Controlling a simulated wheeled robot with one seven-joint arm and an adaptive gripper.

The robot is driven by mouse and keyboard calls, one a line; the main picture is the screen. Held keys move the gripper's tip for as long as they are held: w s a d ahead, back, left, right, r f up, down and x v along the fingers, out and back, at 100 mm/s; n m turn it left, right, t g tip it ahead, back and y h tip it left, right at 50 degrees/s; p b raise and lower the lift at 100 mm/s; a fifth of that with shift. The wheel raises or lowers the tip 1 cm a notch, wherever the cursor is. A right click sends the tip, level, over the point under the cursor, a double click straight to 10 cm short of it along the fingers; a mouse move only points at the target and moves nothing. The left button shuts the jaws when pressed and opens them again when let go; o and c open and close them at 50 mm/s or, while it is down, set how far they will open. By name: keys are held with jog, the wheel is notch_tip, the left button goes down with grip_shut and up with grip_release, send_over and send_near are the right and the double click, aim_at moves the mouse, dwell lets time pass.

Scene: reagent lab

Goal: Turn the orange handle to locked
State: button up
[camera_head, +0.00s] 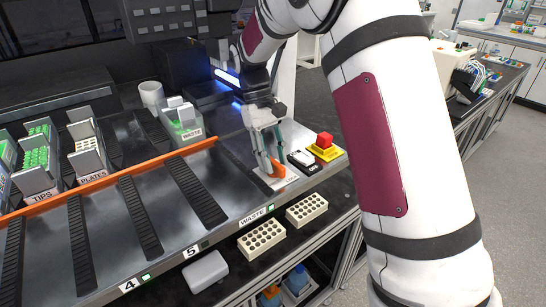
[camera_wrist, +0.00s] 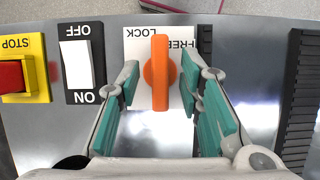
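The orange handle (camera_wrist: 160,75) is a knob on a white label plate (camera_wrist: 140,48) printed LOCK and FREE, upside down in the wrist view. Its long axis runs up and down in that view, and its upper end partly covers the word FREE. In the head view the handle (camera_head: 278,170) is small and partly hidden by my fingers. My gripper (camera_wrist: 159,82) is open, with one teal-padded finger on each side of the handle and a visible gap on both sides. It reaches down to the panel in the head view (camera_head: 271,165).
An ON/OFF rocker switch (camera_wrist: 77,62) and a red stop button (camera_wrist: 12,75) on a yellow base sit left of the handle in the wrist view. A ribbed black strip (camera_wrist: 300,100) lies right.

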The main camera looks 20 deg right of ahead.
jog(key=v, duration=1.2)
jog(key=shift+a, duration=0.1)
